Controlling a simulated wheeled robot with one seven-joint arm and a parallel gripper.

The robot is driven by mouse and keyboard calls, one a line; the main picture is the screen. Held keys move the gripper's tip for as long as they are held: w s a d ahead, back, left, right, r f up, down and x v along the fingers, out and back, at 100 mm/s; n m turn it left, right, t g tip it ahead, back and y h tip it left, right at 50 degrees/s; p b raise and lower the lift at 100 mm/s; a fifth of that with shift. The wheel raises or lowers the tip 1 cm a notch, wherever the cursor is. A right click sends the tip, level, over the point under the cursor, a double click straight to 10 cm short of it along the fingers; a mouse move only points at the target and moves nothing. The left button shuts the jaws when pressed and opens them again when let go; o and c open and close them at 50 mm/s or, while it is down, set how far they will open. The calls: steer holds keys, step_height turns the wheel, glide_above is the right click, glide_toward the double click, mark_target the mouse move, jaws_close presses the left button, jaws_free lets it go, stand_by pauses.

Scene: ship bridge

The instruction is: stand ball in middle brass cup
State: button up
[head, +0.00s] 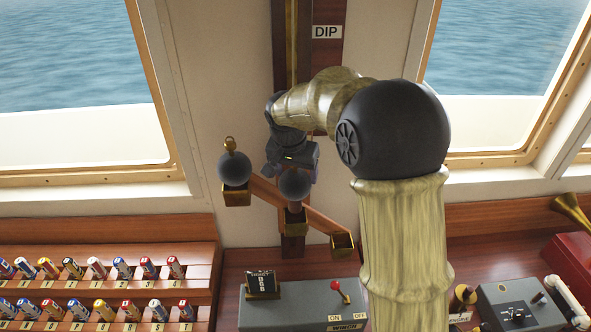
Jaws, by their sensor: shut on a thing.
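A dark grey ball (295,185) is at my gripper (293,168), right over the middle brass cup (296,218). My gripper is shut on this ball from above; the fingertips are small and partly hidden. I cannot tell whether the ball's underside touches the cup. A second dark ball with a brass knob on top (234,168) sits at the left brass cup (237,198). The right brass cup (343,245) is lowest and looks empty. The three cups are on a stepped wooden bracket (318,222).
A grey winch box with a red-knobbed lever (300,310) and a small dark sign (261,284) stand below the cups. Rows of coloured rolls (95,270) fill a wooden rack at left. A brass horn (572,207) and grey console (518,305) are at right.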

steer(key=shift+f+b, duration=2.55)
steer(key=shift+f, duration=0.9)
steer(key=o, duration=1.4)
steer(key=shift+o, duration=0.2)
steer(key=b+v, duration=0.3)
steer(key=v, duration=1.4)
steer(key=shift+r, duration=0.25)
